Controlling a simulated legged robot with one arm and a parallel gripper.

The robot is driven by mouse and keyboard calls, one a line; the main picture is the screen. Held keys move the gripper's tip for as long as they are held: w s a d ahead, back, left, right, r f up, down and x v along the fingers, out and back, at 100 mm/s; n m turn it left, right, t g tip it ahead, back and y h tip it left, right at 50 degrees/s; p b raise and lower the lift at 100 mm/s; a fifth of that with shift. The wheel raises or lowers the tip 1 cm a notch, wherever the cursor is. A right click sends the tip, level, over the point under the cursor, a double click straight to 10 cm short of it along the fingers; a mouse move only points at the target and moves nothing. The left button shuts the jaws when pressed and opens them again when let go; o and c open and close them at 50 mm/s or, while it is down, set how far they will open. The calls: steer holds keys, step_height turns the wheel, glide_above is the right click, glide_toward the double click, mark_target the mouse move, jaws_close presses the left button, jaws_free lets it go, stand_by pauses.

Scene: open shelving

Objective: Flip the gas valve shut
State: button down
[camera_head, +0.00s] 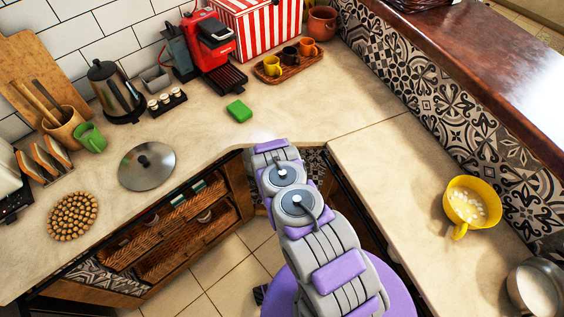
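I cannot make out a gas valve anywhere in the head view. My grey and purple arm reaches up from the bottom over the inner corner of the counter (385,150). Its far end is at the counter's front edge, and the arm covers part of the space below. I cannot see the fingers of my gripper. The open wooden shelving (245,195) under the left counter holds wicker baskets (165,240). Patterned tiles show in the gap under the counter beside my arm, partly hidden.
The left counter carries a pot lid (147,166), a green sponge (239,111), a kettle (115,90), a red coffee machine (213,45) and a round trivet (73,215). A yellow bowl (472,204) and a metal pot (538,287) stand at right. Tiled floor (215,275) is open at lower left.

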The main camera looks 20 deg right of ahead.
stand_by(0.3)
steer(key=c, duration=1.1)
jaws_free()
steer(key=p+v, duration=0.1)
steer(key=v, duration=1.6)
steer(key=shift+s+p, duration=0.15)
steer(key=shift+p, duration=0.2)
steer(key=shift+a, duration=0.1)
